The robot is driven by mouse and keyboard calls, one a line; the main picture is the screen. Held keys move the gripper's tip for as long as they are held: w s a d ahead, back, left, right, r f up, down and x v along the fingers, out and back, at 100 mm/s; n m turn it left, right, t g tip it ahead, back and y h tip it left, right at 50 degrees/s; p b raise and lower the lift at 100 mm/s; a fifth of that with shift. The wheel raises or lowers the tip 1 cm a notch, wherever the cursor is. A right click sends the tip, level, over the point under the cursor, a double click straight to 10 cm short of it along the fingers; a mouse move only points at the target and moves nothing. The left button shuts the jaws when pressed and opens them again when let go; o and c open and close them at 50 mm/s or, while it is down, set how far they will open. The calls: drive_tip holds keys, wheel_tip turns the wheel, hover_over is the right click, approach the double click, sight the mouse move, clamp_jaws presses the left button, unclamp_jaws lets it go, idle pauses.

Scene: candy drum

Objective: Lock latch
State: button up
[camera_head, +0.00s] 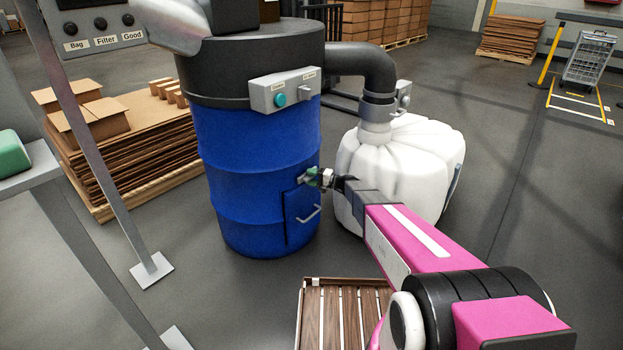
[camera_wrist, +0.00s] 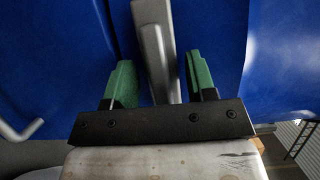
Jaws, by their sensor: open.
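The blue drum (camera_head: 245,165) stands upright in the head view, with a small blue door (camera_head: 300,214) low on its right side. The door has a metal handle (camera_head: 309,215), which also shows at the left edge of the wrist view (camera_wrist: 22,130). My gripper (camera_head: 318,178) is at the door's upper edge. In the wrist view my gripper (camera_wrist: 162,82) has its green fingers apart, and the grey metal latch lever (camera_wrist: 155,45) stands between them. The lever runs up past the fingertips. I cannot tell whether either finger touches it.
A white bulging bag (camera_head: 405,160) hangs under a dark pipe (camera_head: 370,65) right of the drum, close to my arm. A slatted wooden pallet (camera_head: 340,310) lies in front. Stacked cardboard (camera_head: 140,150) is at the left, beside a metal stand leg (camera_head: 105,140).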

drive_tip(key=c, duration=0.9)
drive_tip(key=shift+n, duration=0.3)
drive_tip(key=n+h, duration=0.2)
drive_tip(key=n, duration=0.1)
drive_tip(key=shift+n, duration=0.4)
drive_tip(key=n+h, duration=0.1)
drive_tip(key=n, duration=0.2)
drive_tip(key=shift+s+t+h, duration=0.1)
drive_tip(key=shift+t+h, duration=0.2)
drive_tip(key=n+t+h, duration=0.1)
drive_tip(key=n, duration=0.2)
drive_tip(key=shift+n+h, duration=0.3)
drive_tip(key=shift+h, duration=0.1)
drive_tip(key=shift+n+t+h, duration=0.7)
drive_tip(key=shift+n+t, duration=0.1)
drive_tip(key=shift+n, duration=0.4)
